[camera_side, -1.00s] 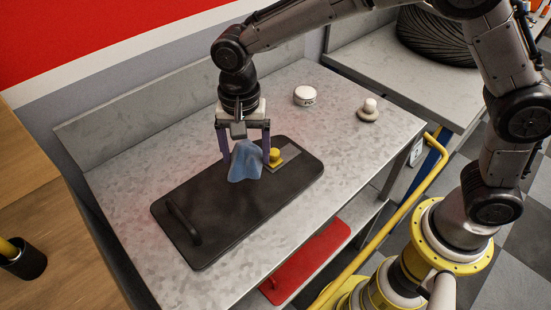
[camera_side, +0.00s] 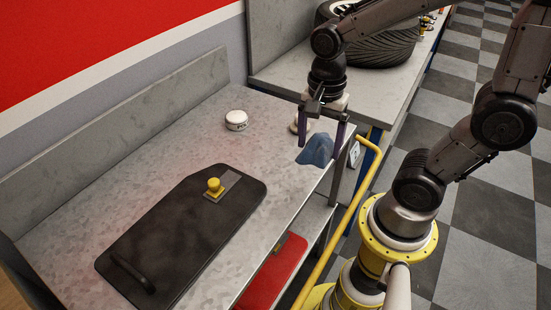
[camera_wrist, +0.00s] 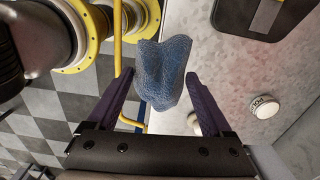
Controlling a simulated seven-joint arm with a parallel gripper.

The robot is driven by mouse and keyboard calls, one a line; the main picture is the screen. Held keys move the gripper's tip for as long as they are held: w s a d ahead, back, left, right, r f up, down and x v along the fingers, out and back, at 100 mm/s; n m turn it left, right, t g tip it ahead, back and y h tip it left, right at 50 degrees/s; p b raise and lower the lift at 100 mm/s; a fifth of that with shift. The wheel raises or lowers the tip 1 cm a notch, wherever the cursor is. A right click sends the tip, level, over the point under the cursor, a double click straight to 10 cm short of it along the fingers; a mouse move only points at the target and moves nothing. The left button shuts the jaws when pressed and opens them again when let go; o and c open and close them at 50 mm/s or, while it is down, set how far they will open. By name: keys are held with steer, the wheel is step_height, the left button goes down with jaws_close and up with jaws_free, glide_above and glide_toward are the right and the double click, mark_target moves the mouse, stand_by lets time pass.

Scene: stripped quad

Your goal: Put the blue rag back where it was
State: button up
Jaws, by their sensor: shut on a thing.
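The blue rag (camera_side: 316,151) hangs crumpled from my gripper (camera_side: 320,147), at the right edge of the grey metal table (camera_side: 75,205). In the wrist view, the rag (camera_wrist: 162,70) shows between and beyond the fingertips of my gripper (camera_wrist: 159,76), over the table edge and the checkered floor. My gripper is shut on the rag, with its purple fingers still well apart. The black panel (camera_side: 190,235) lies on the table, with a dark handle at its near end and a yellow knob (camera_side: 214,186) on its far part. No rag lies on it.
A white round tin (camera_side: 236,120) stands on the table's far part. A pale knobbed object (camera_side: 297,126) is partly hidden behind my gripper. A yellow rail (camera_side: 335,240) runs along the right side. A red item (camera_side: 275,272) lies on the lower shelf. A tire (camera_side: 370,45) lies on the back bench.

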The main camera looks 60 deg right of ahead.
steer(key=shift+s+d+r+m, duration=0.2)
steer(key=shift+d+r+m, duration=0.25)
steer(key=shift+d, duration=0.3)
steer(key=shift+w+d+f, duration=0.1)
steer(key=shift+w+d, duration=0.05)
steer(key=shift+w, duration=0.05)
steer(key=w+d+f, duration=0.1)
steer(key=w+f, duration=0.3)
steer(key=w, duration=0.4)
glide_above(274, 161)
step_height(274, 161, down, 5)
steer(key=shift+s+f, duration=0.15)
steer(key=shift+f, duration=0.05)
steer(key=shift+w+f, duration=0.2)
steer(key=shift+f, duration=1.5)
steer(key=shift+f, duration=0.1)
steer(key=o, duration=1)
steer(key=shift+c, duration=0.2)
